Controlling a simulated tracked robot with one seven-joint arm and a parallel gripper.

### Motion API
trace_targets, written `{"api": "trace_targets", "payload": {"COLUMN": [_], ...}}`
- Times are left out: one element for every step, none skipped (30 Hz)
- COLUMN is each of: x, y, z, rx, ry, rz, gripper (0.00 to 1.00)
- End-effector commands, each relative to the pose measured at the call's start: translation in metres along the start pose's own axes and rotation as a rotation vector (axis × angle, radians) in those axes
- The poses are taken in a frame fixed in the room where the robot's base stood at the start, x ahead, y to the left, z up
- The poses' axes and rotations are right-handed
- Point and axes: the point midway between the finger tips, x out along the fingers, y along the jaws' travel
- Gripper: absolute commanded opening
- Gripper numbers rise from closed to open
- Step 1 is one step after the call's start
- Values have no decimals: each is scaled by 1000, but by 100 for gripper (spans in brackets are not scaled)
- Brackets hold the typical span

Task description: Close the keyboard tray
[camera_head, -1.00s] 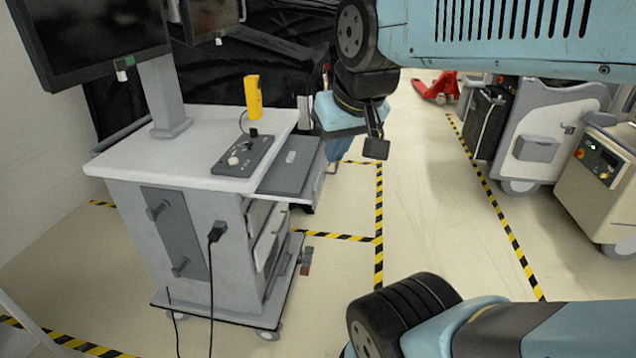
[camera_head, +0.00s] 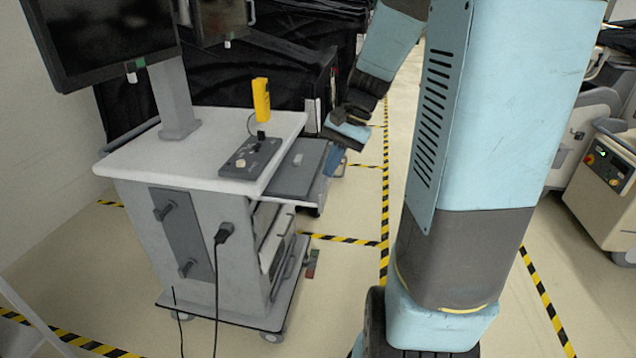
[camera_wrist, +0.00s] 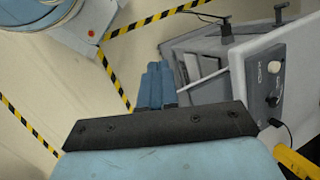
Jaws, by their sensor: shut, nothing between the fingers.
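The keyboard tray (camera_head: 299,172) is a flat dark grey shelf with a paler front edge. It sticks out from under the right side of the cart's white top in the head view. My gripper (camera_head: 332,165) is beside the tray's outer edge, at its far end. In the wrist view the blue fingers (camera_wrist: 157,70) are together with nothing between them. The tray (camera_wrist: 208,92) shows there just right of the fingers, partly hidden by my gripper's dark plate. I cannot tell whether the fingers touch it.
The grey cart (camera_head: 180,225) carries a monitor (camera_head: 100,35), a control box (camera_head: 251,157) and a yellow device (camera_head: 261,99). Black-covered carts stand behind it. A beige machine (camera_head: 607,185) stands at the right. The taped floor between is open, partly hidden by my arm.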

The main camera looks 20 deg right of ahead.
Motion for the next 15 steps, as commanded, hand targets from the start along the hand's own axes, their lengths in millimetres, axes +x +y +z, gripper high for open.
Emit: {"api": "trace_targets", "payload": {"x": [6, 9, 13, 15, 18, 22, 25, 28, 31, 34, 36, 40, 43, 46, 49], "y": [3, 4, 6, 7, 8, 11, 12, 14, 17, 19, 21, 24, 26, 29, 33], "z": [-12, -19, -27, -33, -40, -48, -54, -61, -70, -76, -82, -91, -97, -104, -112], "rx": [49, 77, 112, 140, 168, 205, 232, 258, 295, 321, 349, 384, 411, 437, 472], "ry": [-36, -57, -85, -104, -123, -151, -172, -192, -218, -238, -258, -284, -304, -324, -351], "rz": [-22, -37, -56, -73, -88, -110, -127, -145, -169, -187, -206, -232, -252, -272, -300], "gripper": [0, 0, 0, 0, 0, 0, 0, 0, 0, 0, 0, 0, 0, 0, 0]}}
